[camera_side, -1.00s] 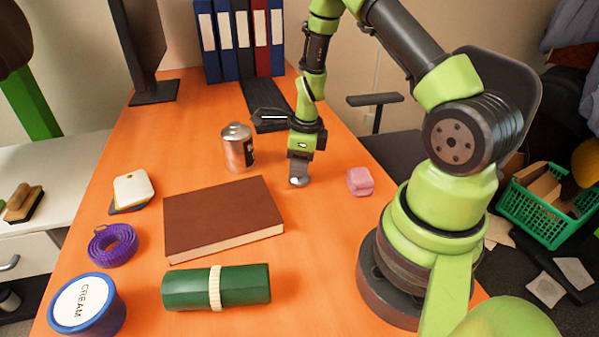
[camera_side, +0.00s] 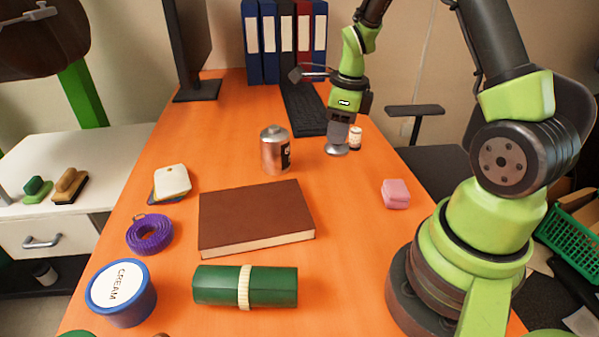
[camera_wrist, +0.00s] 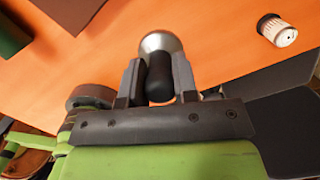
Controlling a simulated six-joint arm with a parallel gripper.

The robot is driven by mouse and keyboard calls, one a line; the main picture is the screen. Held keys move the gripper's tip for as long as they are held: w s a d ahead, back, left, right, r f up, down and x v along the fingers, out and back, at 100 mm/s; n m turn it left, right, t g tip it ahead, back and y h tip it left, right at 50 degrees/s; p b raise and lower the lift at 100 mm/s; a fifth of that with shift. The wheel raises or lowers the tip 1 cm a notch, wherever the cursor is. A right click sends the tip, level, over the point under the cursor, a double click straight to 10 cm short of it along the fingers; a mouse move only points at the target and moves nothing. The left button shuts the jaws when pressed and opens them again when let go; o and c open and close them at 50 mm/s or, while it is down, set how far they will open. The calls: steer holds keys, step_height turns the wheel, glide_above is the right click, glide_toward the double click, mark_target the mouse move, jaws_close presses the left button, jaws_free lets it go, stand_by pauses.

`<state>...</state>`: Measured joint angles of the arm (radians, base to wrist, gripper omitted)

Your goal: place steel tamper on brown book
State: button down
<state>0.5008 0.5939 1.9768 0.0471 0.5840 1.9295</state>
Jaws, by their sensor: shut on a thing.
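The steel tamper shows its round silver base (camera_side: 337,149) under my gripper (camera_side: 338,138) in the side view. In the wrist view its base (camera_wrist: 160,42) and black handle (camera_wrist: 160,78) lie between the two fingers of my gripper (camera_wrist: 158,80), which is shut on the handle. The tamper is upright or nearly so; whether its base touches the table I cannot tell. The brown book (camera_side: 257,215) lies flat and closed on the orange table, nearer the camera and left of my gripper, with nothing on its cover. A corner of the book (camera_wrist: 80,8) shows in the wrist view.
A white jar (camera_side: 355,138) stands close beside the tamper.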

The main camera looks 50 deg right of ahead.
steer(key=w+a+r+n, duration=0.2)
steer(key=w+a, duration=0.3)
steer(key=a, duration=0.4)
glide_above(250, 209)
steer(key=shift+n, duration=0.4)
steer(key=shift+s+d+f, duration=0.1)
steer(key=shift+s+f, duration=0.05)
steer(key=shift+f, duration=2)
steer(key=shift+s+d+f, duration=0.1)
steer(key=shift+s+f, duration=0.05)
steer(key=shift+f, duration=2)
steer(key=shift+f, duration=0.15)
steer(key=c, duration=0.9)
jaws_free()
